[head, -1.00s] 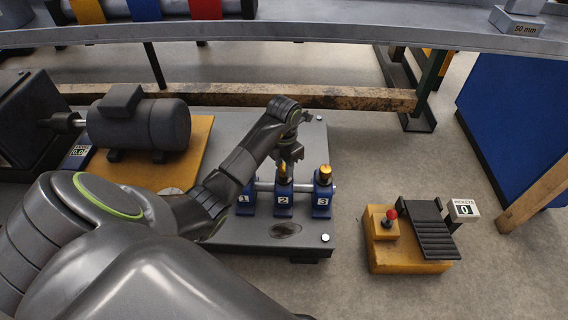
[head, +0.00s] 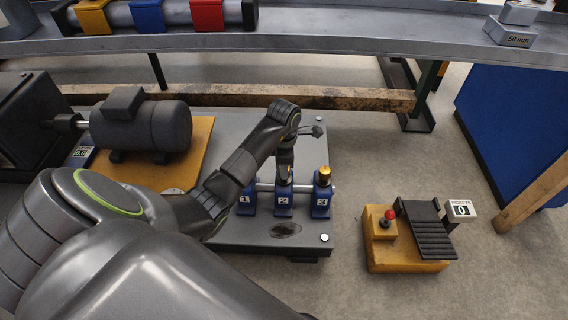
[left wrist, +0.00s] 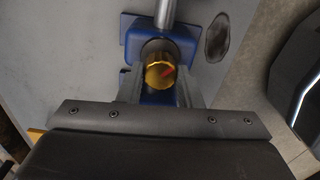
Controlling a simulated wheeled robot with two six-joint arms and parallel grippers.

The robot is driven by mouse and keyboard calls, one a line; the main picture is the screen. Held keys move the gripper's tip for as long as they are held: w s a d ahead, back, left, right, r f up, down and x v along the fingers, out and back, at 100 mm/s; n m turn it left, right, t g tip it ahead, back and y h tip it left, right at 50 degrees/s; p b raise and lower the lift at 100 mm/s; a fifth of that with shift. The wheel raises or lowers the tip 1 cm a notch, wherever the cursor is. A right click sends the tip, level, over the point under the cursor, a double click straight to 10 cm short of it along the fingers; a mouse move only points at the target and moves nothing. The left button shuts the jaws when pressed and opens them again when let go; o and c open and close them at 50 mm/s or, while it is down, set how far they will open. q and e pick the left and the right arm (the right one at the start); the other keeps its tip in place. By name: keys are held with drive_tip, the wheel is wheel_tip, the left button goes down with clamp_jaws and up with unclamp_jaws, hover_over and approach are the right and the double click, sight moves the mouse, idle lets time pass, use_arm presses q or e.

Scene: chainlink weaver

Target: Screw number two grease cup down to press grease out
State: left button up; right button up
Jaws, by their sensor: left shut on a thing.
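The number two bearing block (head: 283,199) is blue with a white label and stands between blocks one (head: 245,201) and three (head: 321,203) on a grey plate. Its brass grease cup (left wrist: 160,75), with a red mark on top, sits between my left gripper's fingers (left wrist: 161,88) in the left wrist view. My left gripper (head: 284,171) points down over block two and is shut on the cup. In the head view the fingers mostly hide this cup. The brass cup of block three (head: 324,170) stands free beside it. My right gripper is not in view.
A steel shaft (left wrist: 165,12) runs through the blocks. A dark grease patch (head: 285,229) marks the plate in front. A dark motor (head: 140,125) stands left; a yellow pedal unit (head: 408,240) with a red-topped lever stands right. A grey beam (head: 350,40) crosses behind.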

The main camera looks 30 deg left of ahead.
use_arm(q)
drive_tip(key=m, duration=0.3)
drive_tip(key=shift+m, duration=0.4)
drive_tip(key=m, duration=0.4)
drive_tip(key=shift+m+p, duration=0.3)
drive_tip(key=shift+p, duration=0.1)
drive_tip(key=m, duration=0.4)
drive_tip(key=shift+m, duration=1.6)
drive_tip(key=o, duration=1)
